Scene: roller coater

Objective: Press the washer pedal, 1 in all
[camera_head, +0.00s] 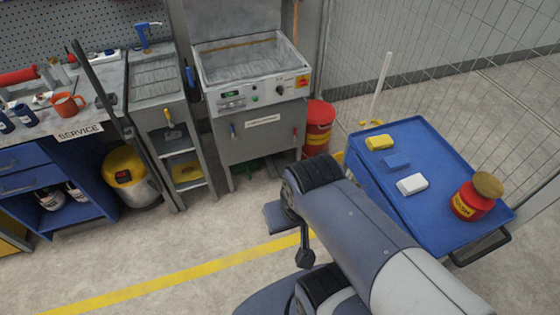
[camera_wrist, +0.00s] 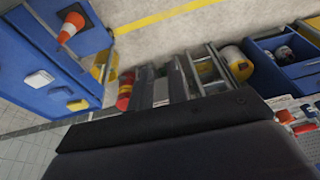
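The washer (camera_head: 255,85) is a grey cabinet with an open basin and a front control panel, at the back centre of the head view. A small green part (camera_head: 248,168) shows low under its front, near the floor; it may be the pedal, but I cannot tell surely. A flat grey-blue block (camera_head: 280,215) lies lower, partly behind my arm, and I cannot tell what it is. My arm fills the centre right of the head view.
A red bin (camera_head: 318,128) stands right of the washer. A blue cart (camera_head: 440,235) carries sponge-like blocks and a red can (camera_head: 472,198). A yellow drum (camera_head: 130,175) stands beside the blue service bench (camera_head: 75,185) at left. Pale floor with a yellow line (camera_head: 190,272) is clear at the front left.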

